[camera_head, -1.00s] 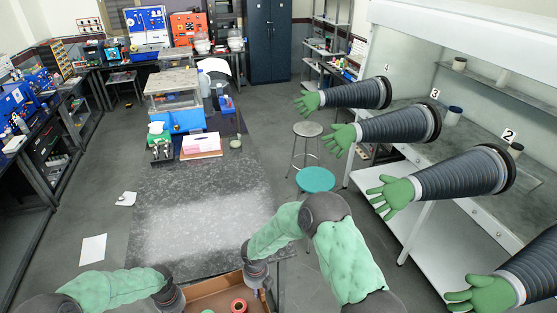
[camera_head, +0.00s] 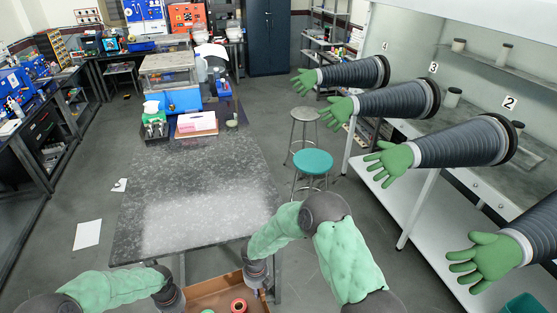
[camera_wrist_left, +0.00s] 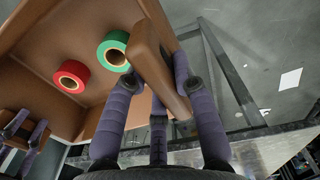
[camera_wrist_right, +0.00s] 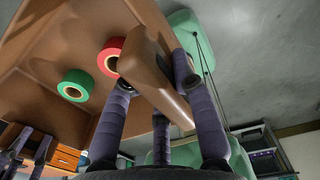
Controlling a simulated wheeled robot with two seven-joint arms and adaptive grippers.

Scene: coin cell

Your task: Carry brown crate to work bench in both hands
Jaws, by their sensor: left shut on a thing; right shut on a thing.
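The brown crate (camera_head: 212,291) is at the bottom of the head view, in front of the near edge of the work bench (camera_head: 190,160). It holds a red tape roll (camera_head: 239,305) and a green one. Both rolls show in the left wrist view, the red (camera_wrist_left: 70,77) and the green (camera_wrist_left: 114,52). My left gripper (camera_wrist_left: 165,75) is shut on one crate handle. My right gripper (camera_wrist_right: 155,75) is shut on the opposite handle. In the head view the right gripper (camera_head: 258,278) shows at the crate's right side; the left fingers are hidden or cut off.
The near bench top is clear. A pink-and-white box (camera_head: 197,123) and a glass-topped case (camera_head: 170,75) stand at its far end. A teal stool (camera_head: 312,162) and a grey stool stand right of the bench. Glove-box sleeves (camera_head: 465,140) reach out at the right.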

